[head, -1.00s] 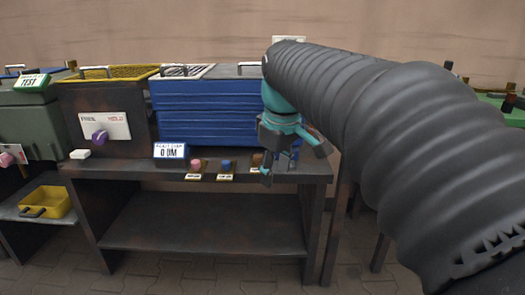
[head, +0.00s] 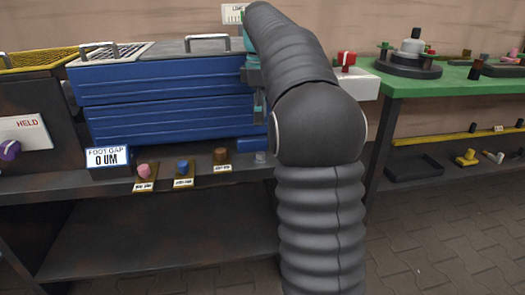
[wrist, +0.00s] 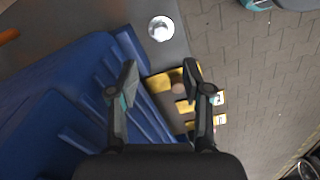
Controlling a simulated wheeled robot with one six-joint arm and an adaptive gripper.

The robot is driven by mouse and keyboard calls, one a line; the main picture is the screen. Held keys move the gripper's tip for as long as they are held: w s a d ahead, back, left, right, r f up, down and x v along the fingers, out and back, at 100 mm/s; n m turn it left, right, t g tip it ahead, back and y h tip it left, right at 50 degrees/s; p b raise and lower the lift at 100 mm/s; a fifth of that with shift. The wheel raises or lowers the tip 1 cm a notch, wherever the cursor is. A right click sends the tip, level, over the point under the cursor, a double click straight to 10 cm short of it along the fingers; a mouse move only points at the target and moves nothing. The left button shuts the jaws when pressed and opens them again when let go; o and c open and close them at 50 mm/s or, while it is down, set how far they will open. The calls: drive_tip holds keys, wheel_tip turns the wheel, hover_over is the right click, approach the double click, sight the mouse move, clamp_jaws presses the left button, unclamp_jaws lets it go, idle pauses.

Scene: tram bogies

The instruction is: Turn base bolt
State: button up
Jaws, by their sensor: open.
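A silvery bolt head (head: 260,156), likely the base bolt, sits on the dark bench shelf by the right end of the blue ribbed block (head: 170,115). It shows as a bright round head in the wrist view (wrist: 161,28), on the grey surface past my fingertips. My gripper (wrist: 161,76) is open and empty, with its fingers above the edge of the blue block and apart from the bolt head. In the head view my arm hides most of the gripper.
Pink (head: 144,171), blue (head: 183,167) and brown (head: 220,156) knobs on labelled plates stand along the bench's front edge. A "FOOT GAP 0 UM" sign (head: 107,158) stands left of them. A green table (head: 450,82) with parts is at the right. Paved floor lies in front.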

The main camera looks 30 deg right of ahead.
sight(259, 153)
drive_tip(key=f+b, duration=0.1)
drive_tip(key=f, duration=0.3)
drive_tip(key=f+b, duration=0.1)
drive_tip(key=f, duration=0.2)
drive_tip(key=f+b, duration=0.1)
drive_tip(key=f, duration=0.3)
drive_tip(key=shift+s+a+f, duration=0.1)
drive_tip(key=shift+a+f, duration=0.15)
drive_tip(key=shift+f, duration=0.05)
drive_tip(key=shift+c, duration=0.3)
